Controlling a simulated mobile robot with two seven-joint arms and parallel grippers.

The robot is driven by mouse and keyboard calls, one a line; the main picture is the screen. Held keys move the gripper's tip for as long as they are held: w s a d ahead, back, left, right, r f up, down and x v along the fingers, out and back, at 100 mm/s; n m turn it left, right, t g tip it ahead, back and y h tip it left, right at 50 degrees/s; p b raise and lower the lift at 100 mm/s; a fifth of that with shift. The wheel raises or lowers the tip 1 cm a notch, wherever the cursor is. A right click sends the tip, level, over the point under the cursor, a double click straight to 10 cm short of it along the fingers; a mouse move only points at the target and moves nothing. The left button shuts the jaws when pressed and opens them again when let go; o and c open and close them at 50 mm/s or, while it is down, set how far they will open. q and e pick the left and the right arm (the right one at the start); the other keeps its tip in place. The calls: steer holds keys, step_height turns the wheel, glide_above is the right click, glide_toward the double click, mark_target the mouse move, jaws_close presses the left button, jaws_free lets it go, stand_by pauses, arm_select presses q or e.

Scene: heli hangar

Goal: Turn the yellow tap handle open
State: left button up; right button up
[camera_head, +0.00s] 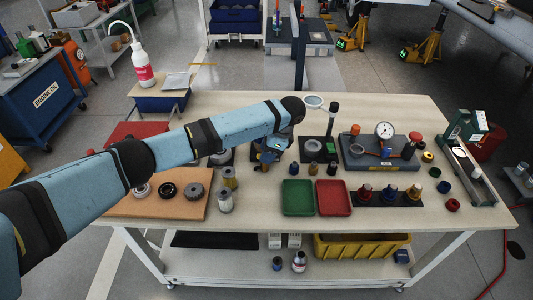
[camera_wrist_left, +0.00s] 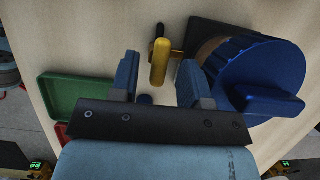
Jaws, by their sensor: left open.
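The yellow tap handle (camera_wrist_left: 159,62) shows in the left wrist view as a long rounded grip on a small dark and brass-coloured fitting. My left gripper (camera_wrist_left: 157,82) is open, with one blue finger on each side of the handle's line. The handle lies between and just past the fingertips, and I cannot tell whether either finger touches it. In the head view my left gripper (camera_head: 268,155) points down at the workbench behind the green tray, and the arm and gripper largely hide the tap there. My right gripper is not in view.
A large blue round part (camera_wrist_left: 252,75) stands close beside the right finger. A green tray (camera_head: 298,197) and red tray (camera_head: 333,198) lie in front of the gripper. A gauge fixture (camera_head: 384,150) stands to the right. Metal parts crowd the brown board (camera_head: 150,207) at left.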

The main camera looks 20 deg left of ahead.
arm_select(q)
steer(key=shift+a+f, duration=0.1)
steer(key=shift+f, duration=0.15)
